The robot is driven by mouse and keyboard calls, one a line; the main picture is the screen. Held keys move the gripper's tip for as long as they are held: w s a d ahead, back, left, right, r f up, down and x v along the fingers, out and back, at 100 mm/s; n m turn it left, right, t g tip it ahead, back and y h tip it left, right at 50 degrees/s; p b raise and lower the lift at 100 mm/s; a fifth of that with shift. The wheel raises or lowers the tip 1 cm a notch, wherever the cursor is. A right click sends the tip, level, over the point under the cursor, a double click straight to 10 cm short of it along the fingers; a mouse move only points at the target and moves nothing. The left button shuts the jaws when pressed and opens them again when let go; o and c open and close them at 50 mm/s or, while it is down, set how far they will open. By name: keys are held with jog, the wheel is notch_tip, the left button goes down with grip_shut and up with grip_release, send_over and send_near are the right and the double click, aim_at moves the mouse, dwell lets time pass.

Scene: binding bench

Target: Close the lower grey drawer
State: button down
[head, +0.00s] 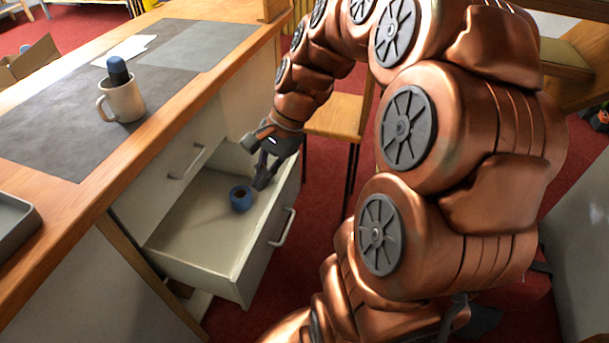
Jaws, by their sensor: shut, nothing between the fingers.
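The lower grey drawer (195,268) is pulled well out from under the wooden bench. Its handle (283,228) is on the front panel, on the right. A blue ring-shaped thing, like a tape roll (241,198), lies inside the drawer. My gripper (262,182) is shut and empty, pointing down over the far part of the drawer, just right of the blue ring. I cannot tell whether it touches the drawer or the ring. My copper arm hides part of the floor and the area to the right.
An upper drawer (170,165) above looks shut. On the bench top are a mug (122,101) with a dark blue thing in it, a grey mat (50,125) and a grey tray (14,225). A wooden chair (338,116) stands behind the drawer. Red carpet shows around it.

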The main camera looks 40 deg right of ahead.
jog(key=w+d+f+m+t+b, duration=0.2)
jog(key=d+f+m, duration=0.15)
jog(key=d, duration=0.25)
jog(key=w+d+f+m+t+b, duration=0.1)
jog(key=w+d+f+m+b, duration=0.2)
jog(key=d, duration=0.4)
jog(key=m+t+b, duration=0.3)
jog(key=m+t, duration=0.1)
jog(key=m, duration=0.5)
send_near(296, 167)
jog(key=s+d+r, duration=0.2)
jog(key=s+d, duration=0.2)
jog(key=s, duration=0.1)
jog(key=x, duration=0.3)
jog(key=b+x, duration=0.1)
jog(key=x, duration=0.3)
jog(key=a+r+b+x, duration=0.1)
jog(key=x, duration=0.3)
jog(key=shift+w+f, duration=0.1)
jog(key=shift+w, duration=0.4)
jog(key=shift+w+a, duration=0.4)
jog(key=shift+w, duration=0.2)
